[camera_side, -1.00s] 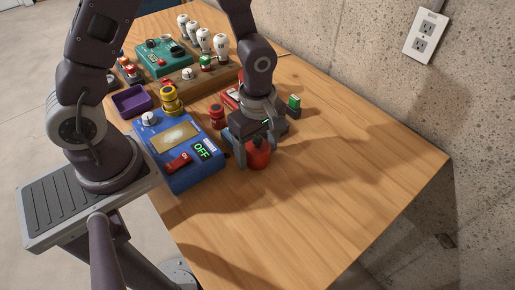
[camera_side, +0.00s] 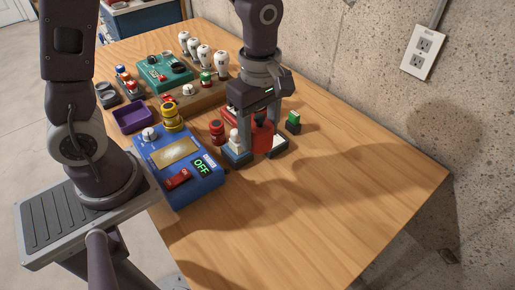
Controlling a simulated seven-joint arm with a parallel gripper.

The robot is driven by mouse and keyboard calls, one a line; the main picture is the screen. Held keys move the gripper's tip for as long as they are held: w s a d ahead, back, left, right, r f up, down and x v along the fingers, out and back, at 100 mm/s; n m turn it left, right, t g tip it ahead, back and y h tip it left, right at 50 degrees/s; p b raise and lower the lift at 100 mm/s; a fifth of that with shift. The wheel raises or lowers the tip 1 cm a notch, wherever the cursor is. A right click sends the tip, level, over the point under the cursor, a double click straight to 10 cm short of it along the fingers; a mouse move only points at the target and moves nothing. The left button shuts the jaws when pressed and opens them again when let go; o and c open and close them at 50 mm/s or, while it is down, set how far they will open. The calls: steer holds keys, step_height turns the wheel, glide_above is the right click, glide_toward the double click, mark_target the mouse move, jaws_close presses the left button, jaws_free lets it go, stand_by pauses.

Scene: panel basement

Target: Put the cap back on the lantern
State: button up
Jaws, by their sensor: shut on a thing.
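My gripper (camera_side: 257,146) is upright over the middle of the wooden table, its fingers on either side of a red rounded piece (camera_side: 263,139). It is shut on this piece. The fingers and a dark part above it hide some of the piece; I cannot tell whether it touches the table. A small red knobbed piece (camera_side: 217,132) stands just left of the gripper. A yellow ringed, lantern-like piece (camera_side: 171,118) stands behind the blue box. I cannot tell for certain which piece is the lantern and which the cap.
The blue box (camera_side: 176,154) with an OFF display is left of my gripper. A purple tray (camera_side: 133,115), a teal box (camera_side: 158,70) and a row of white bulbs (camera_side: 204,54) are farther back. The front right table is clear.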

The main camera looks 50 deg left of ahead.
steer(key=w+a+r+n, duration=0.1)
steer(key=w+a+n, duration=0.1)
steer(key=w+a, duration=0.2)
steer(key=w+a+r+n, duration=0.2)
steer(key=w+a, duration=0.2)
steer(key=a, duration=0.4)
steer(key=w+a+r+n, duration=0.2)
steer(key=w+a, duration=0.2)
steer(key=a, duration=0.2)
steer(key=shift+w+a+r, duration=0.2)
steer(key=shift+a+r, duration=0.05)
steer(key=shift+f, duration=3.15)
steer(key=shift+f, duration=0.15)
steer(key=o, duration=1.9)
